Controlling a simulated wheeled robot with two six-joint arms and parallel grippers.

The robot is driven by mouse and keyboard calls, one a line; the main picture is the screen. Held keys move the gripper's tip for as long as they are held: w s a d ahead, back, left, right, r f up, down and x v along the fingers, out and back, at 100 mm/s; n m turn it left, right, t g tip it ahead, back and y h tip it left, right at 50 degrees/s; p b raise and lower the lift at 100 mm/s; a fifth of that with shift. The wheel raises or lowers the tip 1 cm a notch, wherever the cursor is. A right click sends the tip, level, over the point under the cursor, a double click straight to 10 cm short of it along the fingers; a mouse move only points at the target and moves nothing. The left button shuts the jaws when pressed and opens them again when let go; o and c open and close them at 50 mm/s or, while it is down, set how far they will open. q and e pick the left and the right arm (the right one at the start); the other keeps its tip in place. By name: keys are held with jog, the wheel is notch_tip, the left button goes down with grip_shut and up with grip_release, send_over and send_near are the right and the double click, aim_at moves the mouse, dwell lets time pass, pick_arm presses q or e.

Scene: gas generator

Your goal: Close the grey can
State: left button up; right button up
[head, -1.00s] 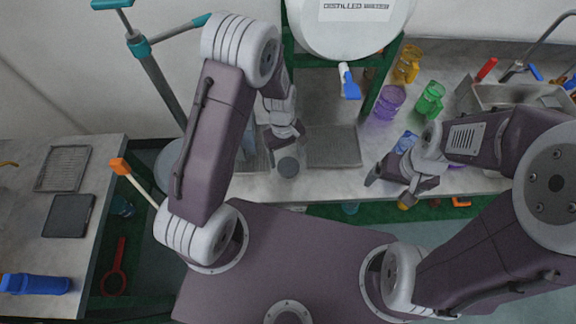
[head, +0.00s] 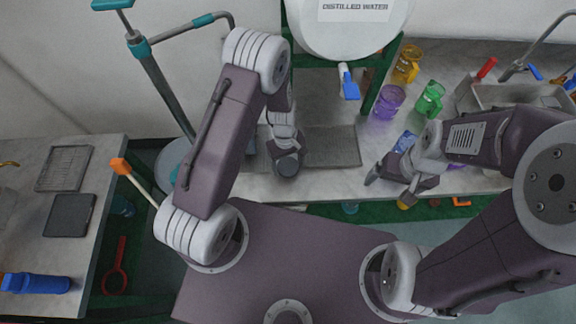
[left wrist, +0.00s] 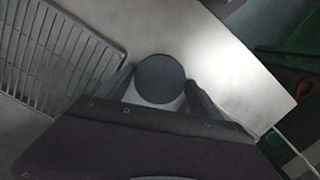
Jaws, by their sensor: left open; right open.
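The grey can (head: 288,166) stands on the bench near its front edge, below my left gripper (head: 286,152) in the head view. In the left wrist view the can (left wrist: 160,79) shows a round dark grey top and a paler side. I cannot tell whether that top is a lid. My left gripper (left wrist: 160,92) is open, with one finger on each side of the can. Whether the fingers touch it is unclear. My right gripper (head: 391,187) is open and empty over the bench's front edge, right of the can.
A dark grate (head: 333,146) lies right of the can. A purple jug (head: 388,101), a green jug (head: 430,99) and a yellow jug (head: 407,65) stand further right. The distilled water tank (head: 350,30) with its blue tap (head: 349,88) is behind.

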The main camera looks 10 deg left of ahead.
aim_at(289, 167)
pick_arm(q)
jog(key=c, duration=1.1)
jog(key=shift+r, duration=0.1)
jog(key=r, duration=0.4)
jog(key=shift+s+d+r, duration=0.15)
jog(key=shift+d, duration=0.15)
jog(key=s+d+r, duration=0.4)
jog(key=s+d, duration=0.1)
jog(key=s+d+r, duration=0.2)
jog(key=d, duration=0.1)
jog(key=shift+s+r, duration=0.25)
jog(key=shift+s, duration=0.05)
